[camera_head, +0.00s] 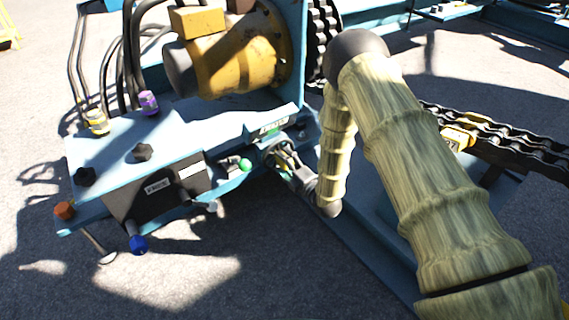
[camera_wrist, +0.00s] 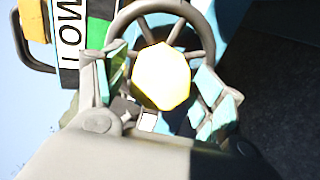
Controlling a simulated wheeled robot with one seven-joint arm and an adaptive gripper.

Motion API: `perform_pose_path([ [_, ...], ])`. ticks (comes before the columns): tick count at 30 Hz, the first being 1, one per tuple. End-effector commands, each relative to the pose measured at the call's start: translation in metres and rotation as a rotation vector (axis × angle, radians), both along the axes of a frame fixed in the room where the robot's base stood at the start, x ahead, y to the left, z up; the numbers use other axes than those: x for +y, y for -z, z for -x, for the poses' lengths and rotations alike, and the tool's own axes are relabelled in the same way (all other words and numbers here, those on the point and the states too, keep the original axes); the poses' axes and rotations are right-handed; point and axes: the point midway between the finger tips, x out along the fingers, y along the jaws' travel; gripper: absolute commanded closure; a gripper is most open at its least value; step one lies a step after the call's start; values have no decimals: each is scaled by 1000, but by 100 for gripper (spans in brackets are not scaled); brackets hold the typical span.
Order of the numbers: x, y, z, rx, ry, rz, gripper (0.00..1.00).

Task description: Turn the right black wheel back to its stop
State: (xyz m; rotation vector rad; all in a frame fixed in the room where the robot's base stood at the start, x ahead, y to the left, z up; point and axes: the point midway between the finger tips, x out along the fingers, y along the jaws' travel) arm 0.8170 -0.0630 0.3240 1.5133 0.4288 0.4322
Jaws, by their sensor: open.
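A dark grey spoked wheel (camera_wrist: 168,8) fills the top middle of the wrist view, with a bright pale-yellow faceted piece (camera_wrist: 162,78) in front of its lower middle. My gripper (camera_wrist: 160,82) is open, its teal-padded fingers on either side of that piece, near the wheel's lower rim. I cannot tell if they touch the rim. In the head view my gripper (camera_head: 286,163) is at the right end of the blue bench, below a green-and-white label (camera_head: 270,128).
Two black knobs (camera_head: 142,152) are on the blue bench, beside purple, orange and blue-capped parts. A yellow motor (camera_head: 238,58) with black hoses stands behind. A chain (camera_head: 510,148) runs to the right of my arm. Open asphalt (camera_head: 190,275) lies in front.

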Motion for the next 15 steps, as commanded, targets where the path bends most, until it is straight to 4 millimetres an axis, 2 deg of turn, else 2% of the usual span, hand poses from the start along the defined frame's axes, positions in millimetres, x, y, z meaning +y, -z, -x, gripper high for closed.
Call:
perform_pose_path([
  [8,-7,0,10,-1,1,1,31],
  [15,-28,0,45,2,1,1,31],
])
